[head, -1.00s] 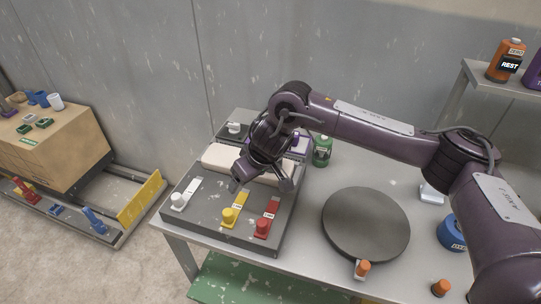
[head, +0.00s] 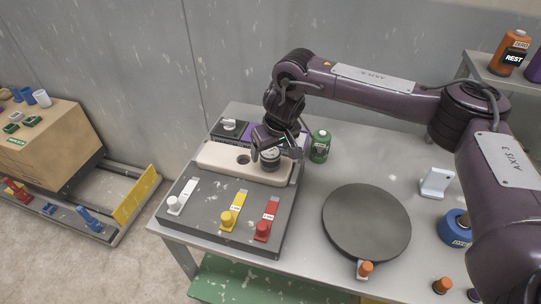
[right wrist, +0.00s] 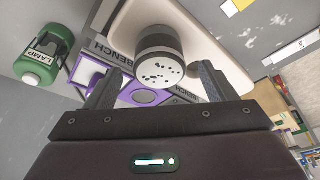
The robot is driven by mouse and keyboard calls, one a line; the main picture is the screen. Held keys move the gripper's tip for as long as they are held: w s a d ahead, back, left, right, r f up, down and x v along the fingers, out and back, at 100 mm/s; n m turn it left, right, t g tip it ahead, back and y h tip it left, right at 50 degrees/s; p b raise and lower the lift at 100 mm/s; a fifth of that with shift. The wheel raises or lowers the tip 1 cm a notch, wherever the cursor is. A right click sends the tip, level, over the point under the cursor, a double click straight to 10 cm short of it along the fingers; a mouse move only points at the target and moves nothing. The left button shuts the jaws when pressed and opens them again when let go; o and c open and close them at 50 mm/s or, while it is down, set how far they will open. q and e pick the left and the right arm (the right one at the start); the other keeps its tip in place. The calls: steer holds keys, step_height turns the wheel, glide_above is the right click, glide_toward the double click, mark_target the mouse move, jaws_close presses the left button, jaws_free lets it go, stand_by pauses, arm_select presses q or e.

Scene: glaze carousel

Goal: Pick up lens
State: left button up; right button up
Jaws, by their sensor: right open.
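A short cylinder with a dark band and a pale, black-speckled end face (right wrist: 160,70) is the likeliest lens; no label on it is readable. In the head view the cylinder (head: 270,160) stands at the right part of a cream block (head: 215,154). My right gripper (head: 272,148) is over it. In the right wrist view my right gripper (right wrist: 158,78) is open, one finger to each side of the cylinder, with gaps showing. I cannot tell how far the fingertips reach along it. My left gripper is not in view.
A green LAMP bottle (head: 320,147) stands close right of my gripper. A purple plate (right wrist: 145,97) lies near the cream block. White, yellow (head: 229,218) and red knobs are in front on the grey panel. A dark round turntable (head: 366,215) is to the right.

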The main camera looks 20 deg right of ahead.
mark_target(270, 152)
steer(key=x, duration=0.4)
steer(key=shift+w+p, duration=0.1)
steer(key=shift+p, duration=0.3)
steer(key=shift+w+f, duration=0.1)
steer(key=shift+c, duration=1)
steer(key=c, duration=0.7)
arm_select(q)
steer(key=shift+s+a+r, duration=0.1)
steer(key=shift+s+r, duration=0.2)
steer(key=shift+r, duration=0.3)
arm_select(e)
steer(key=c, duration=0.3)
